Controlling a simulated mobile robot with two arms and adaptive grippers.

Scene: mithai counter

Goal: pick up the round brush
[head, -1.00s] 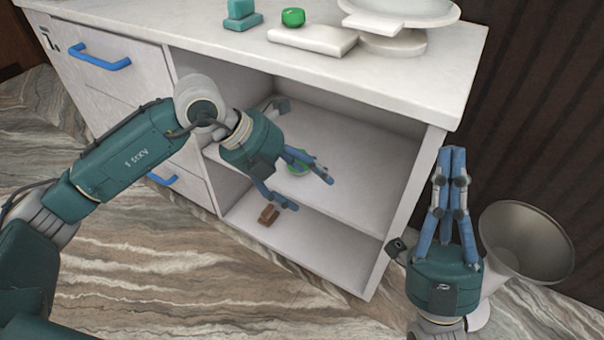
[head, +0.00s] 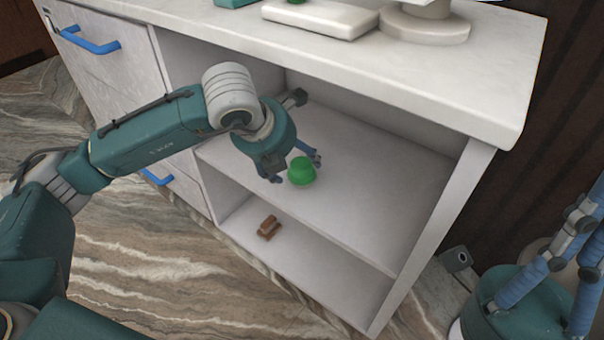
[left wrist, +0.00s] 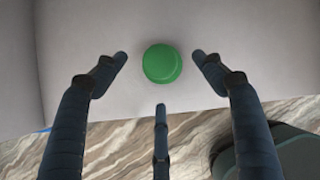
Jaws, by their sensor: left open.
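The round brush appears to be the green, rounded thing (head: 302,173) on the middle shelf of the open cabinet; no bristles show. In the left wrist view this green thing (left wrist: 162,64) is a disc between the fingertips, with clear gaps on both sides.
The shelf (head: 370,205) is bare around the green thing. A small brown object (head: 269,227) lies on the lower shelf. The countertop (head: 480,70) overhangs the opening, and the right side panel (head: 435,240) bounds it. A white slab (head: 320,18) and a white round base (head: 425,24) stand on top.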

